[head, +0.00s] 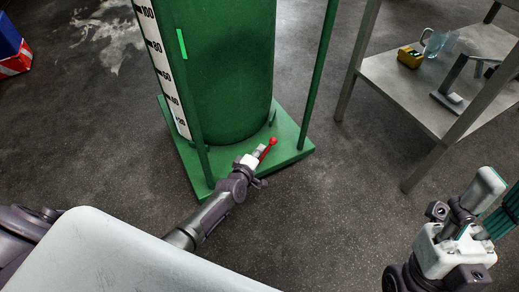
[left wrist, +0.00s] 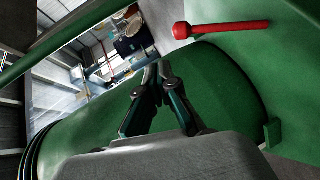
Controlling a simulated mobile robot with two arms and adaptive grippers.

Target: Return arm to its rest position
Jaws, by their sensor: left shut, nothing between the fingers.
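My left arm reaches in from the left in the head view. Its gripper (head: 259,152) is low at the front of the green column, just beside a red lever (head: 268,147). In the left wrist view the left gripper (left wrist: 155,70) has its fingertips together with nothing between them. The red lever (left wrist: 222,28) lies above and to the right of the fingers there, with a visible gap between them. The green column (head: 222,70) stands upright on a green base plate (head: 292,155). Part of my right arm (head: 450,245) shows at the lower right; its finger state is unclear.
A white numbered scale (head: 160,60) and green posts (head: 318,75) stand around the column. A blue and red box (head: 12,55) is at far left. Floor between is clear.

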